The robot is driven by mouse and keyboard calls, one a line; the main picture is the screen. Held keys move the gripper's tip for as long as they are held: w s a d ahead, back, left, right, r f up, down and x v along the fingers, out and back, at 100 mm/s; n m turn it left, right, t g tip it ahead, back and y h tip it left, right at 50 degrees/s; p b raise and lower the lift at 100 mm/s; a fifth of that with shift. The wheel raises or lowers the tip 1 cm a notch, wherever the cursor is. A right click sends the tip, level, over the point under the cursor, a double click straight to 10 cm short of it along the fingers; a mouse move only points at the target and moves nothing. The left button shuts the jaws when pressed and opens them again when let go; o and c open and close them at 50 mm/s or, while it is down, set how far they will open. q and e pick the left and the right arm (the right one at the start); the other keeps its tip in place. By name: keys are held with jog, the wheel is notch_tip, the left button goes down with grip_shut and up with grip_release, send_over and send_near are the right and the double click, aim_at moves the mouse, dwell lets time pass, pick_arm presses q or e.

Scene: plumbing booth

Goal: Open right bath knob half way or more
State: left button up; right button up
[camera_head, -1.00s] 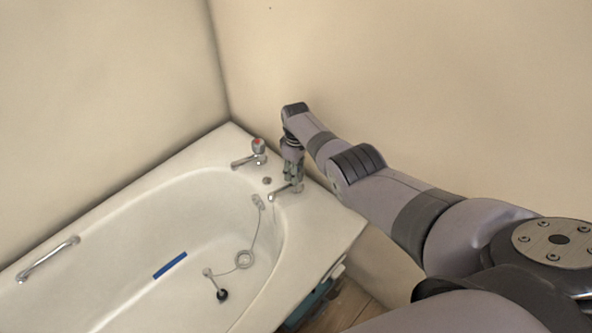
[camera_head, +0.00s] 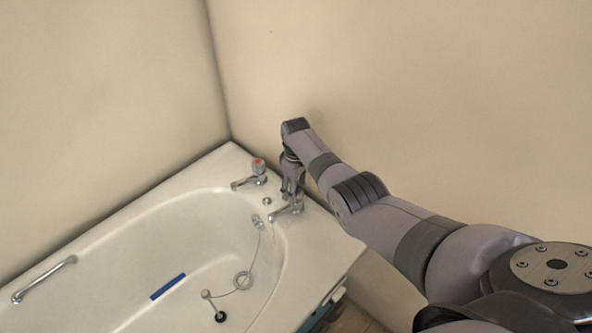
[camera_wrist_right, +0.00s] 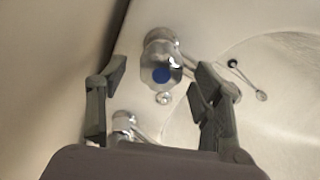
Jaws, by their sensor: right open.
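My right gripper (camera_wrist_right: 158,80) is open, one finger on each side of the blue-capped knob in the picture. I cannot tell whether either finger touches it. The right gripper also shows in the head view (camera_head: 292,193), pointing down over the tap. My left gripper is not in view.
The red-capped tap (camera_head: 258,170) stands to the left on the same rim. The white bath (camera_head: 318,245) holds a blue strip (camera_head: 168,286) and a plug on a chain (camera_head: 220,316). A beige wall (camera_head: 400,90) rises close behind the taps. A grab rail (camera_head: 45,278) is at left.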

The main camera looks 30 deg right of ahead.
notch_tip(320, 180, up, 10)
dwell(0.4)
jog(key=shift+s, duration=0.1)
dwell(0.5)
